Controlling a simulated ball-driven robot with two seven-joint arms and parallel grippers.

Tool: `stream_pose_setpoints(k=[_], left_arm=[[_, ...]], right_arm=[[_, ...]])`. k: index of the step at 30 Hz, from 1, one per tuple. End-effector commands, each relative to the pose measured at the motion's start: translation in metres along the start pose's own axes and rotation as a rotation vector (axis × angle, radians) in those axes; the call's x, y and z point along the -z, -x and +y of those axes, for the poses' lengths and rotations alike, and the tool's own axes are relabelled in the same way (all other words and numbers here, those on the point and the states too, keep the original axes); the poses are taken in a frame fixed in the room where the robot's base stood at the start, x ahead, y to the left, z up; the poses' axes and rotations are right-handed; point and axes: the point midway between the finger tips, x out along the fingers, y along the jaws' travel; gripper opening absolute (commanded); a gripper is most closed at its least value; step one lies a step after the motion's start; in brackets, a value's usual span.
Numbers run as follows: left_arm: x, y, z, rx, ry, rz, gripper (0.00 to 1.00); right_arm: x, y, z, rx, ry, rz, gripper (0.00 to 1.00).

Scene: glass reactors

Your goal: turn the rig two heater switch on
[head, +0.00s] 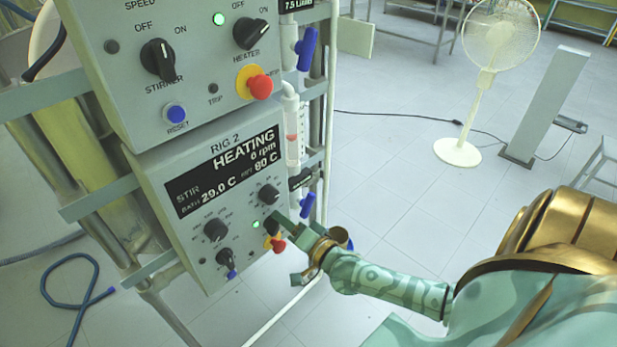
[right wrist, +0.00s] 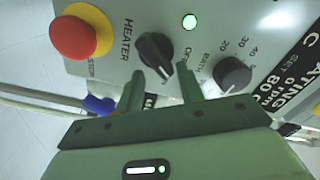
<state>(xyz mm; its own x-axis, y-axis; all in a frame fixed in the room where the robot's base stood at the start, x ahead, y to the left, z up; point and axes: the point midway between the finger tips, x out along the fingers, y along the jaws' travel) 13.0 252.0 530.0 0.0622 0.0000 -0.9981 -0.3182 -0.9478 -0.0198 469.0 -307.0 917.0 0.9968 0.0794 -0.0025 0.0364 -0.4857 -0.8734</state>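The rig two panel (head: 170,172) has a display (head: 223,170) reading RIG 2, HEATING, bath 29.0 C, set 80 C, stir 0 rpm. Its black heater switch (head: 271,226) is partly hidden behind my right gripper (head: 287,224). In the right wrist view the heater switch (right wrist: 155,50) is a black knob with a raised bar, turned at a slant. A green lamp (right wrist: 189,21) beside it is lit. My right gripper (right wrist: 160,73) is open, its two fingers on either side of the knob's lower end. I cannot tell whether they touch it. My left gripper is not in view.
A red stop button (right wrist: 72,38) on a yellow ring and a bath dial (right wrist: 232,74) flank the heater switch. Rig one's panel (head: 130,95) is above. Blue-handled valves (head: 307,205) stand to the right. A fan (head: 480,80) stands on open floor behind.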

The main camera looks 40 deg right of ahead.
Motion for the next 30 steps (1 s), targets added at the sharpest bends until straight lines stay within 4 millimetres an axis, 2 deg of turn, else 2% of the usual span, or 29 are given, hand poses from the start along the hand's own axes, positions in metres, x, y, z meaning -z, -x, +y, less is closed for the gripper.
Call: stream_pose_setpoints(k=[5,8,15,21,25,30], left_arm=[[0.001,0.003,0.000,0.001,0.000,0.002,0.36],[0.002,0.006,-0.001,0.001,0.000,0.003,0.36],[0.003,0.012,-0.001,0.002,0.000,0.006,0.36],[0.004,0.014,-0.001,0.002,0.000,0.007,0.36],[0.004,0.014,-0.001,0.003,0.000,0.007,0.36],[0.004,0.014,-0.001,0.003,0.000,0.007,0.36]], right_arm=[[0.000,0.016,0.000,-0.001,0.001,-0.001,0.37],[0.000,0.039,0.000,-0.003,0.001,-0.003,0.37],[0.000,0.105,0.001,-0.005,0.000,-0.005,0.37],[-0.001,0.146,0.001,-0.005,0.000,-0.005,0.37],[-0.001,0.159,0.001,-0.003,0.000,-0.004,0.37],[-0.001,0.164,0.001,-0.001,0.000,-0.003,0.37]])
